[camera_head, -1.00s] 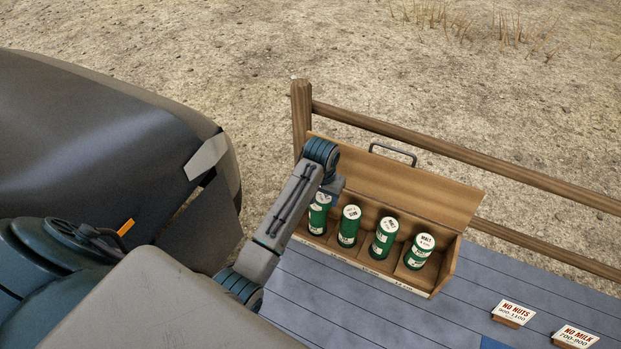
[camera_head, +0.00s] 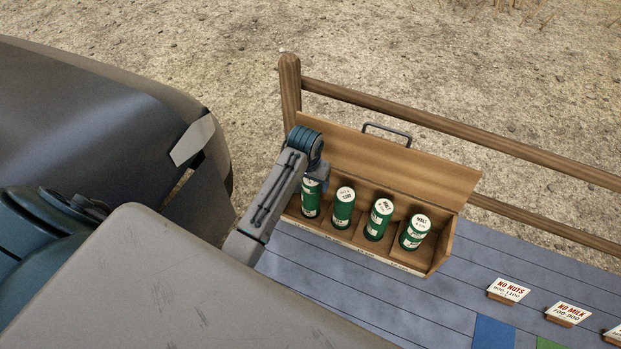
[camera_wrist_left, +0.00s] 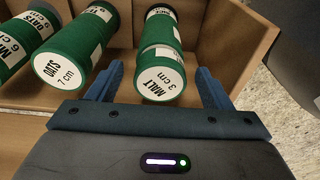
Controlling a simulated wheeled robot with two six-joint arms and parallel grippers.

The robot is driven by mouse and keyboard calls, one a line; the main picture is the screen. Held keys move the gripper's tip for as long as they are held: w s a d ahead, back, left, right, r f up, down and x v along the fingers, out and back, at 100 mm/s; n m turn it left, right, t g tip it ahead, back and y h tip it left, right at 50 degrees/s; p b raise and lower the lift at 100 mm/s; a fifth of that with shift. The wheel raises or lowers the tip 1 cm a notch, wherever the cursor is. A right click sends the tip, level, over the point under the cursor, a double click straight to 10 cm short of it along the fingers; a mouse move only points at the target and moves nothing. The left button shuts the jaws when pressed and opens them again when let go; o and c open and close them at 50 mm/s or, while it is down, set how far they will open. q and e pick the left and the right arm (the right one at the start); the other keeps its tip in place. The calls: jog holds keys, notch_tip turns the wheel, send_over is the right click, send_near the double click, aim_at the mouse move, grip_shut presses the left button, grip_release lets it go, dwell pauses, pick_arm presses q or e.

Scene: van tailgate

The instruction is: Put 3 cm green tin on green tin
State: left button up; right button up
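In the left wrist view a green tin (camera_wrist_left: 160,78) with a white lid marked MALT 3 cm sits between the fingers of my left gripper (camera_wrist_left: 158,88). The fingers are open, with gaps on both sides of it. Behind its lid, past a grey seam, is a second green labelled body (camera_wrist_left: 160,32); it looks like a tin under it, in line. In the head view my left gripper (camera_head: 318,180) is over the leftmost green tin (camera_head: 310,203) and hides its top. My right gripper is not in view.
An open wooden box (camera_head: 432,262) with a raised lid holds several green tins, including an OATS 7 cm tin (camera_wrist_left: 72,58) close beside my left finger. Wooden rails (camera_head: 450,133) run behind.

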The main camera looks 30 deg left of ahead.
aim_at(309, 184)
pick_arm(q)
jog(key=shift+w, duration=0.15)
jog(key=shift+r+b, duration=0.3)
jog(key=shift+r, duration=0.05)
jog(key=r, duration=0.1)
jog(key=r+b, duration=0.1)
jog(key=r, duration=0.1)
jog(key=s+r+b, duration=0.1)
jog(key=r, duration=0.1)
notch_tip(309, 184, up, 6)
jog(key=p, duration=0.2)
jog(key=shift+s+p, duration=0.3)
jog(key=shift+s, duration=0.15)
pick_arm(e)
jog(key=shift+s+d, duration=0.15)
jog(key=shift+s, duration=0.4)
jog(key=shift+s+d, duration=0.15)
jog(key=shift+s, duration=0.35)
pick_arm(q)
jog(key=shift+w, duration=0.1)
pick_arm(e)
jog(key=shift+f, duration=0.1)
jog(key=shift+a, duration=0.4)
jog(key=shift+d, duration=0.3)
